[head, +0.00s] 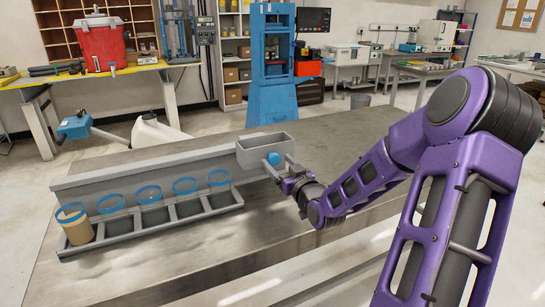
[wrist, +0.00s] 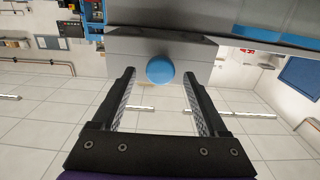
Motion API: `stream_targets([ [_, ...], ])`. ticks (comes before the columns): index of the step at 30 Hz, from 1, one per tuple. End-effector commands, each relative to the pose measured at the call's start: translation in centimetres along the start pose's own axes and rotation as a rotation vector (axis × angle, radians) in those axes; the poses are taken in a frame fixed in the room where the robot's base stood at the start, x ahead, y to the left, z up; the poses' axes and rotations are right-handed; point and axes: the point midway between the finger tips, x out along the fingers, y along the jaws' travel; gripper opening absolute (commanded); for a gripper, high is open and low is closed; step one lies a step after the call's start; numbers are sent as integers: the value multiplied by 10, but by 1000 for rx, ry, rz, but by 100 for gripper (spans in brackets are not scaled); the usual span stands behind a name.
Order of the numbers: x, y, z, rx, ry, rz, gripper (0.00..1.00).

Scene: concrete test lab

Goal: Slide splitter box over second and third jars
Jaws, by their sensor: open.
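The splitter box (head: 266,149) is a grey open-topped box at the right end of a long grey rail (head: 150,171) in the head view. Its near face carries a round blue knob (wrist: 160,69). My gripper (head: 278,166) is at that face. In the wrist view its fingers stand open, one on each side of the knob, with gaps visible. Several blue rims (head: 149,194) stand in a row over a compartmented tray. The leftmost jar (head: 78,230) is tan. The bodies below the other rims look clear or cannot be made out. The box is right of all the rims.
The compartmented tray (head: 161,214) lies along the front of the rail on a grey metal table (head: 300,215). The table is bare in front of the tray and behind the rail. A white container (head: 155,131) stands beyond the table. A blue machine (head: 271,95) stands farther back.

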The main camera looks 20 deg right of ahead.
Motion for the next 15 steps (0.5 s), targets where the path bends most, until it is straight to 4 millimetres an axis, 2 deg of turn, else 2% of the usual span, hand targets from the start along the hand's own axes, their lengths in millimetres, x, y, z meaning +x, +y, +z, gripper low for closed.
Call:
stream_targets([
  [14,-3,0,0,0,-1,0,76],
  [15,-3,0,0,0,-1,0,71],
])
